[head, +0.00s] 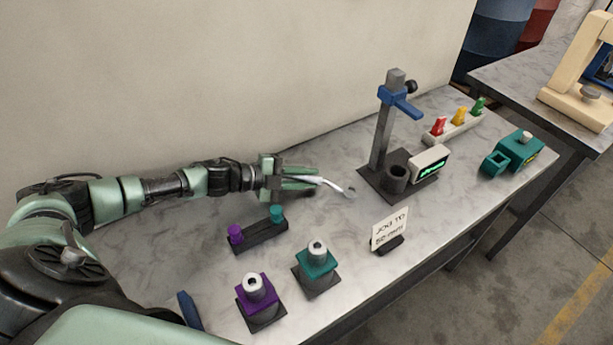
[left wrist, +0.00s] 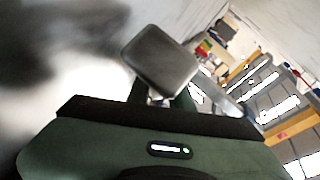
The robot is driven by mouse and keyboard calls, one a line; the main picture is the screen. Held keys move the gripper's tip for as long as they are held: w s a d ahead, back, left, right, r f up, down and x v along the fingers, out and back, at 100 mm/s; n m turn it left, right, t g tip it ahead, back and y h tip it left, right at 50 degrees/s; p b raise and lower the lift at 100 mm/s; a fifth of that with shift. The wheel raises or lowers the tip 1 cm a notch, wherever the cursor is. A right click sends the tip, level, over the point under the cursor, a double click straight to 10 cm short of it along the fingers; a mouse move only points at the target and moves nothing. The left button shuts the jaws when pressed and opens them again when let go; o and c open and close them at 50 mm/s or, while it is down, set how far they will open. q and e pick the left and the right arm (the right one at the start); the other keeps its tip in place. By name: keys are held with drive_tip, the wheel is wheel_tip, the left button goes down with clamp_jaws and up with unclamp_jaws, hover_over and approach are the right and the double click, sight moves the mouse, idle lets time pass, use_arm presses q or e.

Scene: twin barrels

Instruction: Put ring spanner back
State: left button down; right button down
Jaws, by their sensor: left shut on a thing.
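The ring spanner (head: 334,185) is a silver bar with a ring at its right end, in the middle of the head view. My left gripper (head: 308,180) is shut on its left part, and the ring end points right, toward the grey post stand. I cannot tell whether the spanner touches the bench. In the left wrist view, a blurred grey block and a small silver piece show beyond the gripper body; I cannot tell which part is the spanner. My right gripper is not in view.
On the marble bench (head: 440,215) stand a post stand with a blue clamp (head: 400,103), a dark rack (head: 260,231) with purple and teal pegs, purple (head: 256,290) and teal (head: 316,262) blocks, and a sign card (head: 389,230). A wall runs behind. Bare bench lies right of the teal block.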

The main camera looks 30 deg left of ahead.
use_arm(q)
drive_tip(key=shift+f, duration=0.25)
drive_tip(key=c, duration=1.3)
unclamp_jaws()
drive_tip(key=shift+o, duration=0.2)
drive_tip(key=shift+s+f, duration=0.1)
